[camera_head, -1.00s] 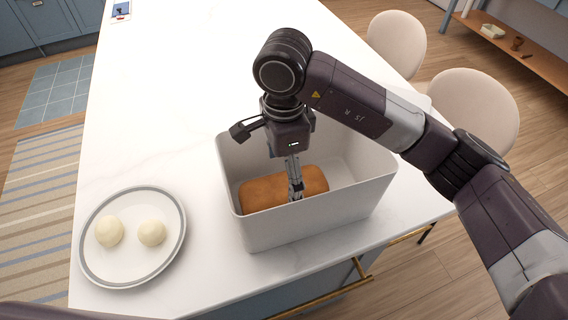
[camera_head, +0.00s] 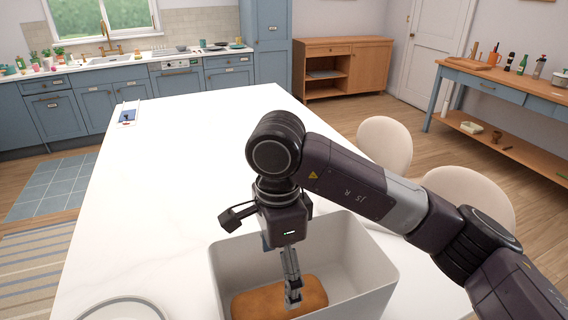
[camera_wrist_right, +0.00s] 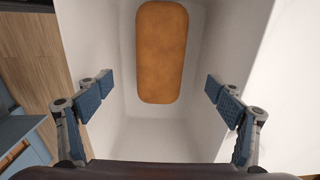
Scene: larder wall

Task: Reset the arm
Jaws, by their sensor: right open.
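My right gripper (camera_head: 292,296) points down into a light grey, open-topped box (camera_head: 234,262) on the white island top. A brown loaf (camera_head: 262,304) lies on the box floor. In the head view the fingers overlap the loaf. In the right wrist view the two fingers stand wide apart with nothing between their pads, and the loaf (camera_wrist_right: 161,50) lies beyond them, against the box floor (camera_wrist_right: 150,132). The gripper is open and not holding the loaf. My left gripper is not in view.
The island top (camera_head: 190,150) is largely clear behind the box. Two pale chairs (camera_head: 384,146) stand along its right side. A small tablet-like item (camera_head: 127,116) lies at the far left corner.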

